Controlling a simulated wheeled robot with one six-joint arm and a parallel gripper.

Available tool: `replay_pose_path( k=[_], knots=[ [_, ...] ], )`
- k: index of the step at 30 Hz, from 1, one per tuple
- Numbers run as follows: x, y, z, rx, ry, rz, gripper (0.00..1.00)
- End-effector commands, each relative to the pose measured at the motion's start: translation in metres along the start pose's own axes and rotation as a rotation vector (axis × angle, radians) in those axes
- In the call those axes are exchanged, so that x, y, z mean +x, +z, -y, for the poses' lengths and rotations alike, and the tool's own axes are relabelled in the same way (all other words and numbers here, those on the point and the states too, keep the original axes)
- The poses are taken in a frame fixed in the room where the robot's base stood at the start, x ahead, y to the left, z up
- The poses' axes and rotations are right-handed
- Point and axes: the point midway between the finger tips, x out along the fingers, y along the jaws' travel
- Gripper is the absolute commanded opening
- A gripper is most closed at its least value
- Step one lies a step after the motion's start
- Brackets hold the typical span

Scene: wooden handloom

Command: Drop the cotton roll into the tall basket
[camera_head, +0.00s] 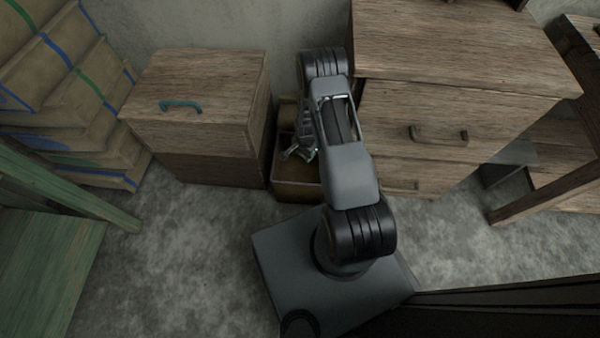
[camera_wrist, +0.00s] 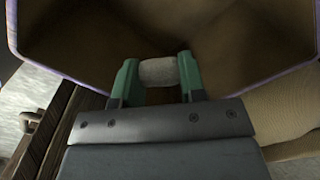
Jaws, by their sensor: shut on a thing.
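The white cotton roll (camera_wrist: 158,72) is held crosswise between the green fingers of my gripper (camera_wrist: 157,76) in the wrist view. The tall basket (camera_wrist: 70,40) fills the upper part of that view as a brown open container with a purplish rim. The roll shows against its inside; I cannot tell how deep it is. In the head view the basket (camera_head: 297,191) stands on the floor between two wooden cabinets, and my gripper (camera_head: 302,153) points down at its opening. My arm hides part of the basket, and the roll cannot be made out there.
A wooden cabinet (camera_head: 195,110) with a teal handle stands close on the basket's left. A larger drawer chest (camera_head: 450,100) stands on its right, close to my arm. Stacked sacks (camera_head: 75,110) and a green wooden frame (camera_head: 45,260) are at the left. Grey floor (camera_head: 180,260) is clear in front.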

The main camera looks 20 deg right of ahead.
Motion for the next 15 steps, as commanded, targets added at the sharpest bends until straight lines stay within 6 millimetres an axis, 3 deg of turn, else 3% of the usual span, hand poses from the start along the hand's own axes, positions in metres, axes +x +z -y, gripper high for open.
replay_pose_path(
  k=[8,9,15],
  knots=[
    [0.0014,-0.0001,0.0002,0.000,0.000,0.000,0.16],
    [0.0014,-0.0001,0.0002,0.000,0.000,0.000,0.41],
    [0.0013,-0.0001,0.0001,0.000,0.000,0.000,0.61]
  ],
)
